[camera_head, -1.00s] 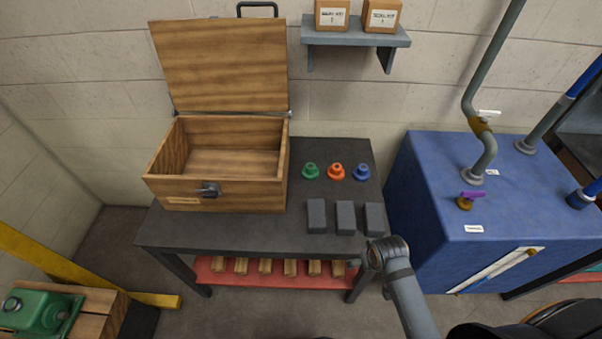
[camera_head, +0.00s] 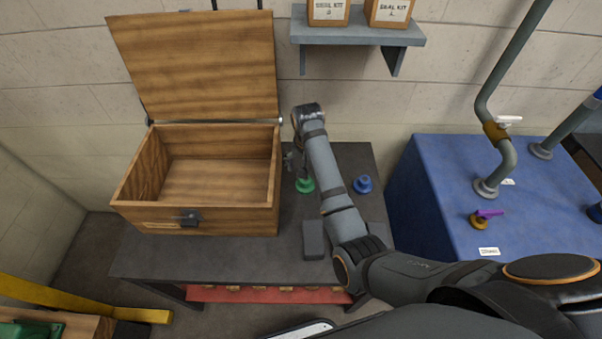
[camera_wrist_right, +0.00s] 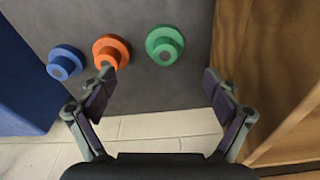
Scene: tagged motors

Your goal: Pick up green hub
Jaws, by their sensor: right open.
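The green hub (camera_head: 305,185) stands on the dark table beside the wooden box, partly covered by my right arm in the head view. In the right wrist view the green hub (camera_wrist_right: 165,43) lies beyond my right gripper (camera_wrist_right: 158,85), ahead of the space between its fingers. The right gripper is open and empty, its fingers apart, not touching the green hub. In the head view this gripper (camera_head: 291,160) shows only in small part over the table. My left gripper is not in view.
An orange hub (camera_wrist_right: 111,50) sits close to one finger, with a blue hub (camera_wrist_right: 66,62) beyond it. The open wooden box (camera_head: 195,220) stands left of the hubs. A grey block (camera_head: 313,240) lies nearer the table's front. A shelf (camera_head: 357,34) hangs above.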

